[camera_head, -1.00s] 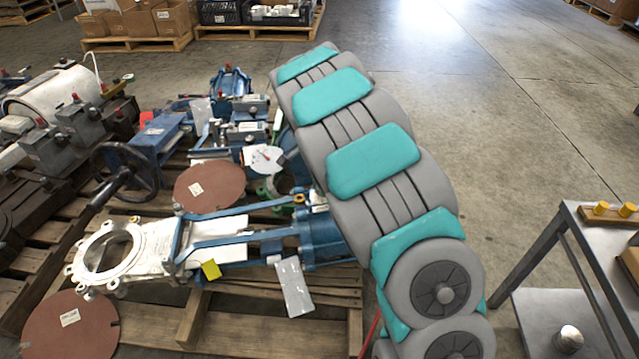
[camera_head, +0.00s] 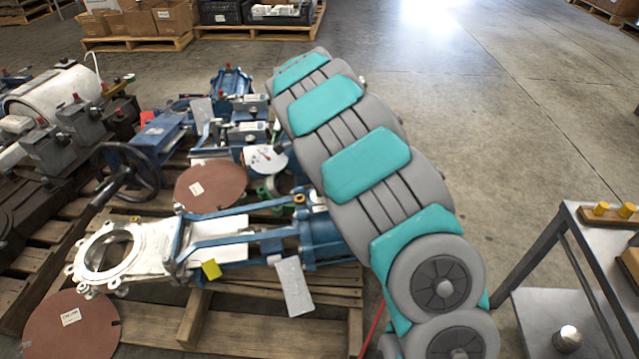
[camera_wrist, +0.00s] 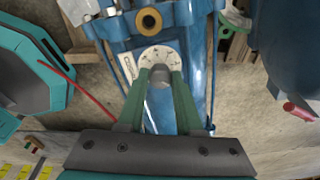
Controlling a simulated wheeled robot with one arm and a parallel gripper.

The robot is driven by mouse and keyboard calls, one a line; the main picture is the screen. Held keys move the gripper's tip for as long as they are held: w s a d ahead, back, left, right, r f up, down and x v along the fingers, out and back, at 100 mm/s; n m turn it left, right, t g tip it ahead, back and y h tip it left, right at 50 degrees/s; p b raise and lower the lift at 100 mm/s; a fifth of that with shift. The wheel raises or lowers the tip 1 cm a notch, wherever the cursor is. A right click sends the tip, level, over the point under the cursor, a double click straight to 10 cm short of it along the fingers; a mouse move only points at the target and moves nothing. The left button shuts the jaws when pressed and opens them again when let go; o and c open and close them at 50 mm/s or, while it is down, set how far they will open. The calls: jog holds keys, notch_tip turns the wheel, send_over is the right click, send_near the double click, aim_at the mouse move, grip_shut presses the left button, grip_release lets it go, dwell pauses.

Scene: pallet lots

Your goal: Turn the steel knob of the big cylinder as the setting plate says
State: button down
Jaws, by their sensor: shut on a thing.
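The big blue cylinder (camera_head: 318,242) lies on the pallet in the head view, partly behind my arm. Its blue body (camera_wrist: 196,90) fills the middle of the wrist view. A pale round dial (camera_wrist: 148,58) with small marks sits on it, and the steel knob (camera_wrist: 160,74) stands at its centre. My gripper (camera_wrist: 160,82) is shut on the knob, with its green fingers on either side. The fingers hide part of the dial, and its marks are too small to read. A white plate (camera_head: 294,286) hangs at the cylinder's near side; its writing is not readable.
Another round gauge (camera_head: 264,158) stands behind. A steel cart (camera_head: 545,255) is at right. The concrete floor beyond is clear.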

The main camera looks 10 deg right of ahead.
dwell(0.4)
jog(key=c, duration=0.6)
grip_release()
jog(key=r, duration=0.5)
jog(key=a+r, duration=0.1)
jog(key=r, duration=0.1)
jog(key=shift+r, duration=0.35)
